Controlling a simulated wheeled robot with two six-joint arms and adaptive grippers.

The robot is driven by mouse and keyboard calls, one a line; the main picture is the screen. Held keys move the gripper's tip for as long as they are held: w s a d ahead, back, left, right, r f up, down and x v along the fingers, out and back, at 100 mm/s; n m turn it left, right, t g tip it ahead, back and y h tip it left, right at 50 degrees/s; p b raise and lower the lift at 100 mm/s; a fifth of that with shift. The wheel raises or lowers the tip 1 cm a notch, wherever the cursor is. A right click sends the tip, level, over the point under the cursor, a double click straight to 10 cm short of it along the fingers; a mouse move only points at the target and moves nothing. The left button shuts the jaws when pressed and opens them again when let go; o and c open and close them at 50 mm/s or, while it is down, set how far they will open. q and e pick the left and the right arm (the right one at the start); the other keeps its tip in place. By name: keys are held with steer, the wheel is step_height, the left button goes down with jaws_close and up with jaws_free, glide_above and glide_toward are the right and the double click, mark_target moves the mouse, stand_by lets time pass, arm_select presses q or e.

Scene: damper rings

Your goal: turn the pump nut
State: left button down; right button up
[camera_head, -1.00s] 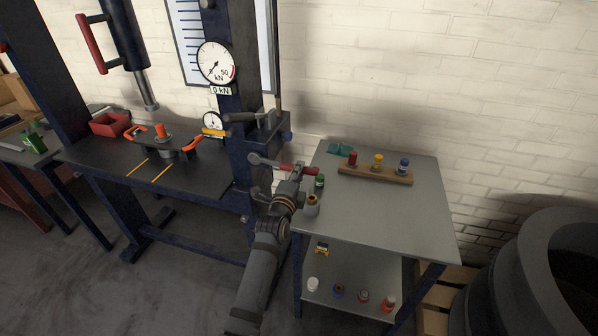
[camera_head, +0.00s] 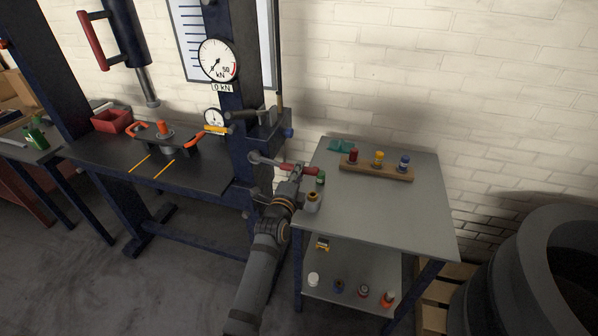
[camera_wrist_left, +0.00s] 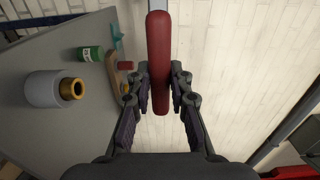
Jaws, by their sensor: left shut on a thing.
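A tool or lever with a red grip (camera_head: 302,169) and a grey metal shank juts to the right from the dark blue pump block (camera_head: 268,130) on the press column. The shank's round left end (camera_head: 254,157) lies against the column below the block. I cannot make out the nut there. My left gripper (camera_head: 292,174) is shut on the red grip. In the left wrist view the red grip (camera_wrist_left: 158,60) runs upright between the fingers (camera_wrist_left: 160,92), with its grey shank beyond. My right gripper is not in view.
The press bed (camera_head: 200,178) lies left. A large dark ring (camera_head: 545,240) stands at the right.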

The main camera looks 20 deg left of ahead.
arm_select(q)
steer(key=shift+s+r, duration=0.1)
steer(key=shift+s, duration=1.05)
stand_by(0.4)
steer(key=shift+s, duration=0.45)
steer(key=shift+s, duration=0.55)
